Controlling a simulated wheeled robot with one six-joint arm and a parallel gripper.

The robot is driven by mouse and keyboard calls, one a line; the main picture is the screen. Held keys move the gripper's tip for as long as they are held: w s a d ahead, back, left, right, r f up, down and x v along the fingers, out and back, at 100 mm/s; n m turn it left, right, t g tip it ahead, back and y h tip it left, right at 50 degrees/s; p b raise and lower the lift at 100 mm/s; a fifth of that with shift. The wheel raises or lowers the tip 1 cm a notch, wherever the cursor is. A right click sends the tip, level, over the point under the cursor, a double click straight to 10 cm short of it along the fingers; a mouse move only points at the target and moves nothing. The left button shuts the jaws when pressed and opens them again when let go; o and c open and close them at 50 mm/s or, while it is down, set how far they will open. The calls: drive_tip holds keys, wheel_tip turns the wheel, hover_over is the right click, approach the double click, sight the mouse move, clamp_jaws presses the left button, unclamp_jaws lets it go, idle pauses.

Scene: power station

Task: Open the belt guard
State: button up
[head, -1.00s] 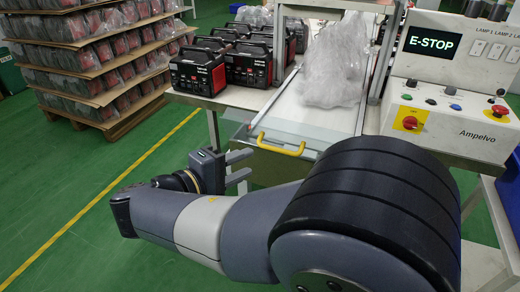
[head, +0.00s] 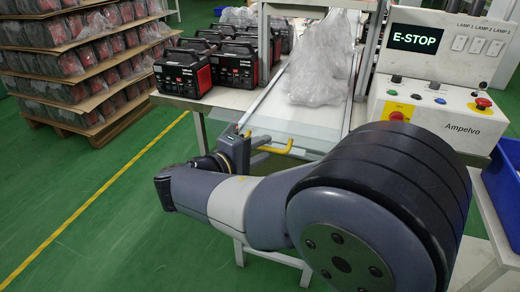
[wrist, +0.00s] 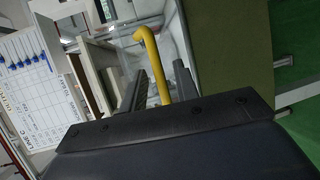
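The belt guard (head: 300,138) is a clear panel over the near end of the white conveyor belt, with a yellow handle (head: 283,150) on its front edge. The guard looks closed. My gripper (head: 262,152) is at the left part of the handle. In the wrist view, the yellow handle (wrist: 155,62) runs into the gap between my two dark fingers (wrist: 160,88). The fingers stand apart, with space around the bar. I cannot tell whether either finger touches it.
Black and red power units (head: 183,70) stand on the table left of the belt. Clear plastic wrap (head: 320,65) lies on the belt. A control box (head: 440,75) reading E-STOP stands at right. Stacked pallets (head: 75,60) are at left, with free green floor before them.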

clamp_jaws()
drive_tip(key=shift+r, duration=0.1)
idle(0.3)
drive_tip(key=shift+w+d+r+g+y+p, duration=0.15)
drive_tip(key=shift+w+r+g+y+p, duration=0.25)
drive_tip(key=shift+p, duration=0.8)
drive_tip(key=shift+w+d+r, duration=0.15)
drive_tip(key=shift+w+r, duration=0.15)
drive_tip(key=shift+w, duration=0.05)
drive_tip(key=shift+o, duration=0.4)
unclamp_jaws()
